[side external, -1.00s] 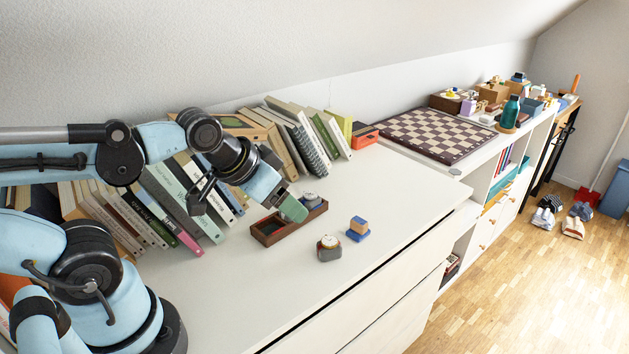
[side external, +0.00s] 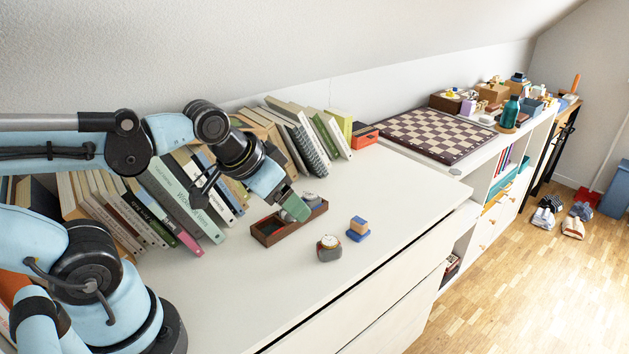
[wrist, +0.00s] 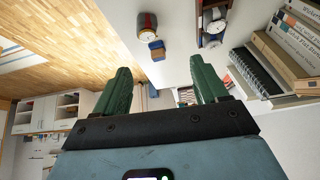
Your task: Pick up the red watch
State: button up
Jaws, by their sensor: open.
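The red watch (side external: 328,242) sits on a dark grey stand on the white top, in front of the wooden tray. In the wrist view the watch (wrist: 146,24) shows a round white face and a red-and-dark body near the top centre. My gripper (side external: 296,208) hangs over the tray, behind and left of the red watch, and apart from it. In the wrist view my gripper (wrist: 162,85) has its green fingers spread wide, with nothing between them.
The dark wooden tray (side external: 268,237) holds a second, greyish watch (side external: 312,198), partly hidden by my fingers. A blue stand with a wooden block (side external: 358,229) is right of the red watch. Books (side external: 180,200) lean behind. The right part of the top is clear.

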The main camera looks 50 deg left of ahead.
aim_at(329, 241)
jog(key=w+d+m+g, duration=0.2)
jog(key=w+m+g, duration=0.2)
jog(key=w+g, duration=0.4)
jog(key=shift+t, duration=0.7)
jog(key=shift+w+d+f, duration=0.1)
jog(key=shift+d+f, duration=0.05)
jog(key=shift+f, duration=3)
jog(key=shift+w+d+f, duration=0.1)
jog(key=shift+d+f, duration=0.05)
jog(key=shift+f, duration=3)
jog(key=c, duration=1.2)
jog(key=shift+r, duration=0.1)
